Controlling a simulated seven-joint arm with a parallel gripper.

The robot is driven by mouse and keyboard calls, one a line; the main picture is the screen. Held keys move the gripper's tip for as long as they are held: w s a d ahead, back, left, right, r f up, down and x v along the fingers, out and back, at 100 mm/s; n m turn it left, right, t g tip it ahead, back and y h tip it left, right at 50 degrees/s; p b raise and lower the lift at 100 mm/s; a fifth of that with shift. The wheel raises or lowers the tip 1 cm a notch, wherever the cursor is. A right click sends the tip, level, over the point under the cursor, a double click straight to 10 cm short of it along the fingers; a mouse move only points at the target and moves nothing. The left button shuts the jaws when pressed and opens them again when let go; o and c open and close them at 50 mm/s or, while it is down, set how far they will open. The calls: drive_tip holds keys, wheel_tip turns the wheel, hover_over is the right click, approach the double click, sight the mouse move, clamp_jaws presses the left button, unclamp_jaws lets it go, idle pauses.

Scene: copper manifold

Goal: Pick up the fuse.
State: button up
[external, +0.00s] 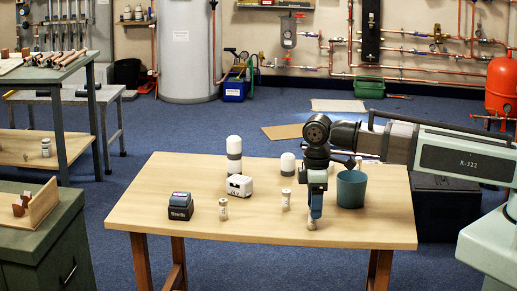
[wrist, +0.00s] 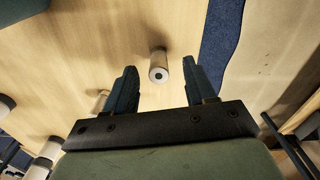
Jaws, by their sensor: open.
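A small pale cylinder that looks like a fuse (external: 311,225) stands upright near the table's front edge, right of centre. In the wrist view its round metal end (wrist: 158,74) shows between and slightly beyond my fingertips. My gripper (external: 315,211) points down directly over this fuse, and its top is partly hidden by the fingers. In the wrist view my gripper (wrist: 160,68) is open, with a gap on each side of the fuse. Two similar small cylinders stand farther left, one near the middle (external: 286,200) and one with a label (external: 223,210).
A teal bin (external: 351,190) stands close to my gripper at the right.

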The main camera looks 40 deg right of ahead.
sight(312, 228)
drive_tip(key=shift+w+a+f, duration=0.1)
drive_tip(key=shift+w+f, duration=0.1)
drive_tip(key=shift+f, duration=1.65)
clamp_jaws()
